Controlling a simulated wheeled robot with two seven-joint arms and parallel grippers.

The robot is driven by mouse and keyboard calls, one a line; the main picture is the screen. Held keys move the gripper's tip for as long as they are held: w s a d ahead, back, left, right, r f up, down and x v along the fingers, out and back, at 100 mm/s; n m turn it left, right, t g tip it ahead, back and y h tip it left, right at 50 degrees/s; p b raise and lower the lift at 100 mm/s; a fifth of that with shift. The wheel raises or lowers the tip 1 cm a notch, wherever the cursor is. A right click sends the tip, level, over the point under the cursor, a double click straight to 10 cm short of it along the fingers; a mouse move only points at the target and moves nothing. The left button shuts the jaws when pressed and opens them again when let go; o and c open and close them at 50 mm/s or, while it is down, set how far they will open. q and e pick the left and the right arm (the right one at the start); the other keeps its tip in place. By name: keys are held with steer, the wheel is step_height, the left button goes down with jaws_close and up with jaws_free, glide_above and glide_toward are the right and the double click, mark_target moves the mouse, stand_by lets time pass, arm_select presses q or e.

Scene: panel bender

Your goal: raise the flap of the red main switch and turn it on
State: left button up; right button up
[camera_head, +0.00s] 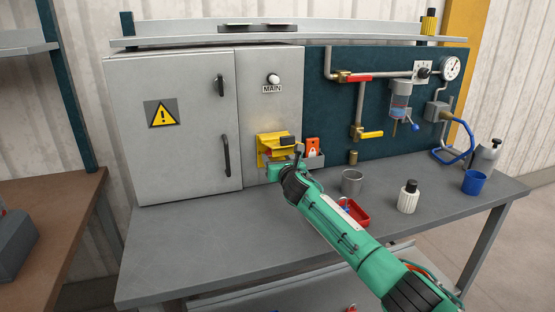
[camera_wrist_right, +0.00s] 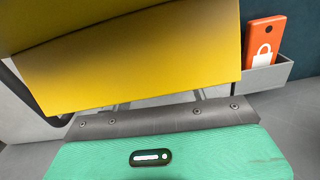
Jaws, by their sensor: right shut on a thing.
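The yellow flap (camera_head: 272,139) of the main switch juts out from the grey cabinet's narrow right section. A bit of the red main switch (camera_head: 267,153) shows below it in the head view. My right gripper (camera_head: 282,169) is at the switch, just below the flap. In the right wrist view the yellow flap (camera_wrist_right: 150,60) fills the upper part, and my fingers pass behind its lower edge. The fingertips and what they hold are hidden there; the gripper appears shut on the red switch. My left gripper is not in view.
A grey holder (camera_head: 313,161) with an orange padlock tag (camera_head: 312,147) sits close right of the switch. A white lamp (camera_head: 273,79) labelled MAIN is above. The bench carries a metal cup (camera_head: 351,182), a red tray (camera_head: 357,214), a white bottle (camera_head: 408,199) and a blue cup (camera_head: 473,183).

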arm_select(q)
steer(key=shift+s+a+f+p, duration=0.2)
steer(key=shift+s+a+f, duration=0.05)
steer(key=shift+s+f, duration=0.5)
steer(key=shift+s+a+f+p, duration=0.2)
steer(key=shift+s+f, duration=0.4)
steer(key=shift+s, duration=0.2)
arm_select(e)
steer(key=shift+m, duration=1.7)
steer(key=o, duration=1)
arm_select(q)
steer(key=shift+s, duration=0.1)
arm_select(e)
steer(key=shift+s, duration=0.15)
